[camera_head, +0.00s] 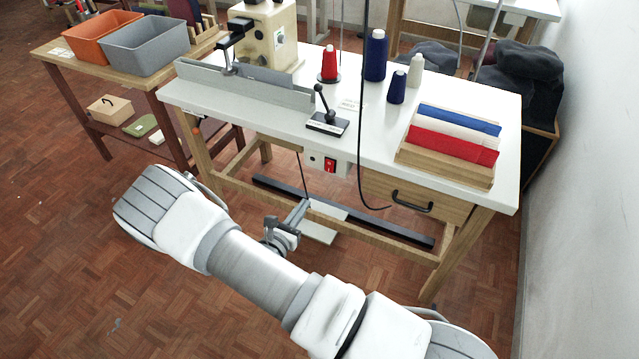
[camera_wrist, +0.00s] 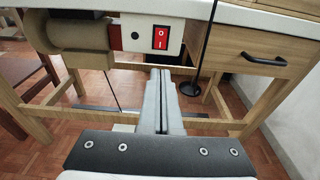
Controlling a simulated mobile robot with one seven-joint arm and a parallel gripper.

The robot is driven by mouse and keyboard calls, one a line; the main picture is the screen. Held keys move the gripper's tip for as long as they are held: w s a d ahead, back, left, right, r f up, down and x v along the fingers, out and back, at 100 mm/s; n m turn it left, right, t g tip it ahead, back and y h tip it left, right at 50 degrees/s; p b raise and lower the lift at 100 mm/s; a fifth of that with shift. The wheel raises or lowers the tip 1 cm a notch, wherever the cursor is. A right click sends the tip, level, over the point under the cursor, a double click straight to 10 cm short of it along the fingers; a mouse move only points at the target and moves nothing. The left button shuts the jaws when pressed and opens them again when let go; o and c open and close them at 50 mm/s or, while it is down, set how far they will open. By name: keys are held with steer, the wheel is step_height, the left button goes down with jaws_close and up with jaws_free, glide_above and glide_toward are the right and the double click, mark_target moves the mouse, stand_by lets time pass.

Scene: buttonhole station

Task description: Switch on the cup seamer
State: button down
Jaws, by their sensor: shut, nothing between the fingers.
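The cup seamer (camera_head: 268,35) is a cream machine at the back left of the white-topped table. A red rocker switch (camera_head: 330,165) sits on a pale switch box (camera_head: 315,160) under the table's front edge. In the wrist view the red switch (camera_wrist: 160,38) faces me with small white marks; which side is pressed in I cannot tell. My gripper (camera_head: 303,205) is in front of the table, below the switch and apart from it. In the wrist view my gripper (camera_wrist: 160,74) has its fingers together and empty, pointing toward the area just under the switch box.
A black cable (camera_head: 360,150) hangs right of the switch. A drawer with a black handle (camera_head: 412,201) is farther right. A brown motor (camera_wrist: 80,32) is left of the box. A black lever (camera_head: 324,105), thread cones and folded cloths (camera_head: 455,135) stand on the tabletop (camera_head: 375,150).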

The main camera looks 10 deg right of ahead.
mark_target(329, 171)
steer(key=b+x, duration=0.3)
steer(key=x, duration=1)
steer(key=shift+w+d, duration=0.25)
steer(key=shift+w, duration=0.1)
steer(key=shift+f, duration=0.1)
steer(key=shift+w+d+f+b, duration=0.1)
steer(key=shift+f+b, duration=0.05)
steer(key=shift+b, duration=0.25)
